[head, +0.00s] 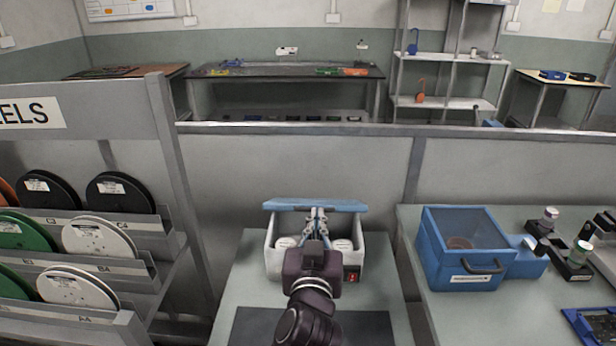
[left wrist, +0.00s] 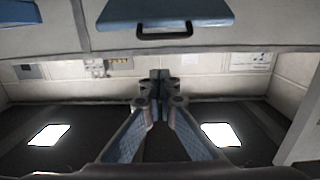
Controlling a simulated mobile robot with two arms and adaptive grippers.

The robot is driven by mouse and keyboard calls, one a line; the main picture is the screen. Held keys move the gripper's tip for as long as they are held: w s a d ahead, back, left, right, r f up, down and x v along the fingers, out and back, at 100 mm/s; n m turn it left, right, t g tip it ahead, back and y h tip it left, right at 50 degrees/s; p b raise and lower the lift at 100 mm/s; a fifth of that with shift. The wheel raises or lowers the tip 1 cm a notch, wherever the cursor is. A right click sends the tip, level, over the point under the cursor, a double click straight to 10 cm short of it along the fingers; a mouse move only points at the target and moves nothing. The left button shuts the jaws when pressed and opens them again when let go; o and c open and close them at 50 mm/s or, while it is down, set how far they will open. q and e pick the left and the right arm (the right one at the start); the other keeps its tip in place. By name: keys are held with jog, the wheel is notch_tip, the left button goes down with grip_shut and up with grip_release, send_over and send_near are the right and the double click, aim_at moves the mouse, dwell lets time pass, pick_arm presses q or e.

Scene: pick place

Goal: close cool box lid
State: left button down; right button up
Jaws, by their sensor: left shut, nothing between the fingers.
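The white cool box (head: 272,262) stands on a grey table in the middle of the head view. Its blue lid (head: 285,206) is raised at the back, and white round-topped items show inside the box. My left gripper (head: 316,212) is over the box, its fingers shut and empty in front of the lid. Whether the fingertips touch the lid is unclear. In the left wrist view the shut fingers (left wrist: 160,88) show in the middle; a blue panel with a black handle (left wrist: 168,30) is at the top, and I cannot tell what it belongs to. My right gripper is out of view.
A blue bin (head: 466,284) with a black handle stands on the right table, with small parts beside it. A rack of spools (head: 100,237) stands at the left. A dark mat (head: 365,328) lies before the cool box. A grey partition (head: 290,165) rises behind.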

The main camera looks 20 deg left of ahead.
pick_arm(q)
jog(key=r, duration=0.1)
jog(key=p, duration=0.3)
send_over(315, 206)
jog(key=s, duration=0.4)
jog(key=shift+w+d+f, duration=0.1)
jog(key=shift+w+d, duration=0.15)
jog(key=shift+d, duration=0.15)
jog(key=f, duration=0.1)
jog(key=s+f, duration=0.1)
jog(key=f, duration=0.1)
jog(key=shift+s+d+f, duration=0.25)
jog(key=shift+s+f, duration=0.1)
jog(key=shift+f, duration=0.05)
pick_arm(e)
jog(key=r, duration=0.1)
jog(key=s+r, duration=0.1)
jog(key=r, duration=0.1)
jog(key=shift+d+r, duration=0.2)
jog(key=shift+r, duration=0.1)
